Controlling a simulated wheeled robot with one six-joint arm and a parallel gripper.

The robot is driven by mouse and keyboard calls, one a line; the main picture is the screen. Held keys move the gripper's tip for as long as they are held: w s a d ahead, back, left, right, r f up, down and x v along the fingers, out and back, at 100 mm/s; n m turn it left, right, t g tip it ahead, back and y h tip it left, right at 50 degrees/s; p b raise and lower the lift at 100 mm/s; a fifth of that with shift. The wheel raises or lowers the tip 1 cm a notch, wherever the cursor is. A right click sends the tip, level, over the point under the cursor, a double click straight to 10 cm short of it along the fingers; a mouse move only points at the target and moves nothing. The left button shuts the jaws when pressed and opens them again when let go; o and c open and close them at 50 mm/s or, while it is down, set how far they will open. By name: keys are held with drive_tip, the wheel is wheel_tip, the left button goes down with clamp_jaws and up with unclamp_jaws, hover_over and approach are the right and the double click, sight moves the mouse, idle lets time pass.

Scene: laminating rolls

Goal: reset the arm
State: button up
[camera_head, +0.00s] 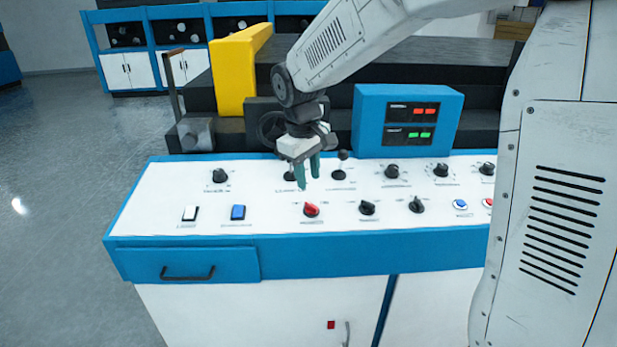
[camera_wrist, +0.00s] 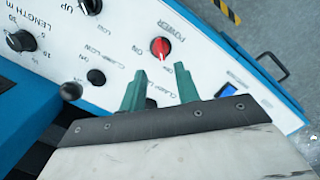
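My gripper (camera_head: 307,174) hangs at the end of my arm, above the white control panel (camera_head: 270,202). Its green fingers point down, just behind the red power knob (camera_head: 311,209). In the wrist view my gripper (camera_wrist: 160,88) has its two fingers apart with nothing between them. The red power knob (camera_wrist: 160,47) lies beyond the fingertips. A black clamp lever (camera_head: 339,174) stands just right of my gripper, and its ball top shows at the left in the wrist view (camera_wrist: 70,91). Another control is partly hidden behind the fingers.
A blue display box (camera_head: 408,120) stands at the panel's back, right of my gripper. A yellow block (camera_head: 233,75) and dark machine body (camera_head: 380,65) rise behind. Black knobs (camera_head: 367,207), a white switch (camera_head: 190,213) and a blue switch (camera_head: 238,212) sit around. Open floor (camera_head: 60,200) lies left.

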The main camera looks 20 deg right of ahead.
drive_tip(key=s+d+r+m, duration=0.2)
drive_tip(key=s, duration=1.3)
drive_tip(key=s+d+r+m+y, duration=0.1)
drive_tip(key=s+d+r+m, duration=0.1)
drive_tip(key=s, duration=1.3)
drive_tip(key=shift+d+r+m+t, duration=0.15)
drive_tip(key=shift+r+m+t, duration=0.2)
drive_tip(key=shift+m, duration=0.35)
drive_tip(key=shift+s+f, duration=0.1)
